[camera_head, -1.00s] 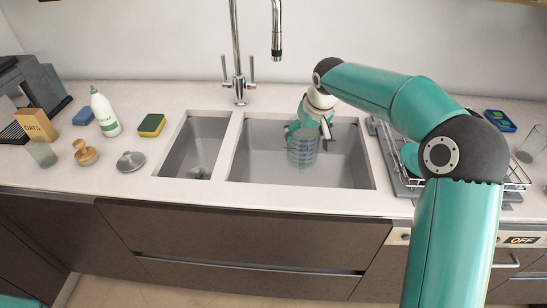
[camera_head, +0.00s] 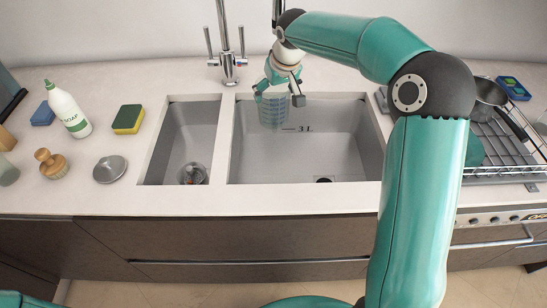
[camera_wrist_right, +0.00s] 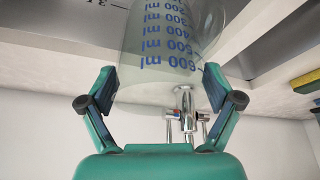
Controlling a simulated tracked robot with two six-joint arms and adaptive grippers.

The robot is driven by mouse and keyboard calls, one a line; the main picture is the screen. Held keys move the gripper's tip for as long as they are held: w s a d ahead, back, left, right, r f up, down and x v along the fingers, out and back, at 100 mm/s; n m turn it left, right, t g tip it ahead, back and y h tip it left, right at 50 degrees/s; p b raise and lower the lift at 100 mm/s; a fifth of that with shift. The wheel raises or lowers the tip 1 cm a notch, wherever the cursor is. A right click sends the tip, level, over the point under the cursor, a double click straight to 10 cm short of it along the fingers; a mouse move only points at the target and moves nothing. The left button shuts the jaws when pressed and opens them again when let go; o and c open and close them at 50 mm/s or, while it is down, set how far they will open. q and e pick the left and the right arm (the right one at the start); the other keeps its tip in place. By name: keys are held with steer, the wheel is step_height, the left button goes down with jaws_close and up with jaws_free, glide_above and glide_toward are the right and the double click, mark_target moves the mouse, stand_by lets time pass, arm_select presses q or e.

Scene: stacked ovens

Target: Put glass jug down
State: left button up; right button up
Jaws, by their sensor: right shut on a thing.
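The glass jug (camera_head: 271,113) is clear, with blue measuring marks. It is upright at the back left of the large sink basin (camera_head: 335,150); I cannot tell if its base touches anything. My right gripper (camera_head: 279,94) is shut on it near its top. In the right wrist view, the two fingers of my right gripper (camera_wrist_right: 161,85) sit on either side of the jug (camera_wrist_right: 172,45), whose ml scale shows upside down. My left gripper is not in view.
A small basin (camera_head: 190,130) lies left of the large one, with the tap (camera_head: 228,65) behind. A soap bottle (camera_head: 68,112), sponge (camera_head: 128,119), brush (camera_head: 50,163) and metal lid (camera_head: 110,169) stand on the left counter.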

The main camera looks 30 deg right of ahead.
mark_target(279, 115)
steer(key=f+b, duration=0.7)
steer(key=f, duration=0.1)
steer(key=shift+s+d, duration=0.35)
steer(key=shift+d, duration=0.05)
step_height(279, 115, down, 10)
steer(key=b, duration=0.1)
steer(key=o, duration=1.5)
steer(key=shift+s, duration=0.1)
steer(key=v, duration=1.2)
steer(key=shift+a, duration=0.15)
